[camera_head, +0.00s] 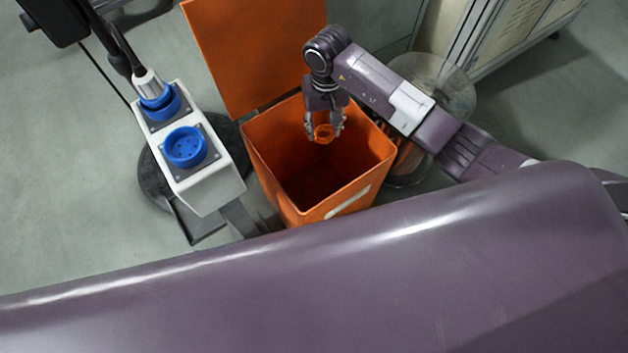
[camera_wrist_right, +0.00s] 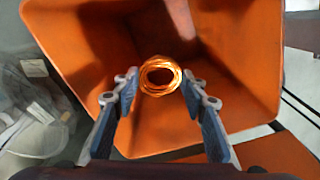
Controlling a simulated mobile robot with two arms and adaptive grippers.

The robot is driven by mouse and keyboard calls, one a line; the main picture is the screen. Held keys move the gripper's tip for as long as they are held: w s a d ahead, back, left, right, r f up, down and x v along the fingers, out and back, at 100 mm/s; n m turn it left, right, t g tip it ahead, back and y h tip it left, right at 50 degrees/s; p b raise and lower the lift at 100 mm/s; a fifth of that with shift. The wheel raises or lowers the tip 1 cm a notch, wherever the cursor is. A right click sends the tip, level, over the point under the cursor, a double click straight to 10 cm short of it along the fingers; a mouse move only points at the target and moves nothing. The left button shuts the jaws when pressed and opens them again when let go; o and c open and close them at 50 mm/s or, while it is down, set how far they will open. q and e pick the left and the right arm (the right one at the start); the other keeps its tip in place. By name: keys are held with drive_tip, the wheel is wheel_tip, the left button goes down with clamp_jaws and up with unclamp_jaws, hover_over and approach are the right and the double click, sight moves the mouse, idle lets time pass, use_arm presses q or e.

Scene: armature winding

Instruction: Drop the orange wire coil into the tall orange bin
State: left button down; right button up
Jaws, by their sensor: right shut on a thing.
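The orange wire coil (camera_head: 323,134) is a small ring held between the fingertips of my right gripper (camera_head: 324,128). The right gripper is shut on it and points down over the open mouth of the tall orange bin (camera_head: 272,150). In the right wrist view the coil (camera_wrist_right: 160,76) sits between the two fingertips (camera_wrist_right: 158,84), with the inside of the bin (camera_wrist_right: 95,45) around and below it. The bin's lid (camera_head: 255,50) stands open at the back. The bin floor is dark and looks empty. My left gripper is not in view.
A white post with blue sockets (camera_head: 186,146) stands left of the bin on a black round base. A clear round container (camera_head: 440,85) stands right of the bin, partly behind my right arm. Grey cabinets (camera_head: 520,35) are at the back right. Open floor (camera_head: 60,180) lies at the left.

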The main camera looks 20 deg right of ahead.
drive_tip(key=o, duration=1)
wheel_tip(320, 180, up, 12)
idle(0.5)
